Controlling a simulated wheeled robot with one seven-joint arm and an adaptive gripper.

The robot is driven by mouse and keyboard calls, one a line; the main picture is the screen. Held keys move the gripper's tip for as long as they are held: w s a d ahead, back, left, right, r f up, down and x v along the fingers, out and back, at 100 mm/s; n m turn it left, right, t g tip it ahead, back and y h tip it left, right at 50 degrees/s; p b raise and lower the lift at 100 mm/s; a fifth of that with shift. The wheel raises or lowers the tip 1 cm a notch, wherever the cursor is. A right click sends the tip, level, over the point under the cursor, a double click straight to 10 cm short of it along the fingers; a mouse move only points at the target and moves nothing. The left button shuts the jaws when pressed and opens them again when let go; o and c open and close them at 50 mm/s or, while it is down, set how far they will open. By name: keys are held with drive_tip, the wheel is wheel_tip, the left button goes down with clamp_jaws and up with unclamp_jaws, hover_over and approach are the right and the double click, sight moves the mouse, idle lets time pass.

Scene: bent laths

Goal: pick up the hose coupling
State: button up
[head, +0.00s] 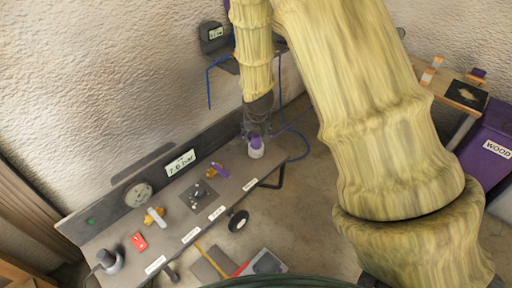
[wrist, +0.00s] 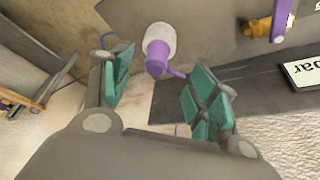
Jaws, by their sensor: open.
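A piece with a white collar and a purple body, which looks like the hose coupling (head: 256,148), stands near the far right end of the grey bench (head: 228,192). In the wrist view the coupling (wrist: 160,45) shows its purple end towards me, with a small purple lever pointing right. My gripper (head: 257,128) is above it, pointing down. In the wrist view my gripper (wrist: 163,88) is open, with green-padded fingers apart and nothing between the pads. The coupling appears in the gap just beyond the fingertips, untouched as far as I can see.
A brass valve with a purple lever (head: 217,171) and a dark plate (head: 198,195) are nearby on the bench. A display reading bar (head: 180,163) and a gauge (head: 139,194) line its back panel. A blue hose (head: 304,145) hangs beyond its right end. A purple WOOD bin (head: 490,145) stands right.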

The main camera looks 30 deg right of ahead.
sight(256, 137)
drive_tip(key=shift+w+d+r+p+x, duration=0.15)
drive_tip(key=shift+w+x, duration=0.1)
drive_tip(key=shift+x, duration=1.4)
drive_tip(key=shift+w+d+r+p+x, duration=0.1)
drive_tip(key=shift+w+p+x, duration=0.15)
drive_tip(key=shift+x, duration=1.45)
drive_tip(key=shift+w+d+r+p+x, duration=0.1)
drive_tip(key=shift+w+x, duration=0.15)
drive_tip(key=shift+x, duration=1.4)
drive_tip(key=c, duration=1.1)
drive_tip(key=shift+r, duration=0.15)
